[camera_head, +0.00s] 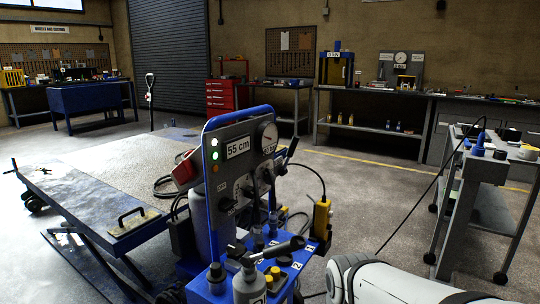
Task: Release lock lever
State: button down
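A blue-framed trolley unit (207,190) stands in the centre. Its grey upright panel carries a round gauge (266,137), a "55 cm" label (238,147), a lit green light and knobs. A dark lever (291,150) tilts up at the panel's right edge. A black-handled lever (288,247) lies nearly level over the blue numbered deck (208,284). I cannot tell which of these is the lock lever, or whether it is locked. My gripper is not in view; only a white rounded part of my arm shows at the bottom right.
A low platform (100,232) with a black handle stands left of the trolley unit. A grey wheeled cart (485,170) is at the right, with a thin cable hanging from it. Benches and a red drawer cabinet (226,97) line the back. Open floor lies between.

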aim_at(291, 153)
jog(key=z, duration=2.2)
jog(key=k, duration=1.15)
jog(key=u, duration=2)
jog(key=i, duration=1)
jog(key=u, duration=0.1)
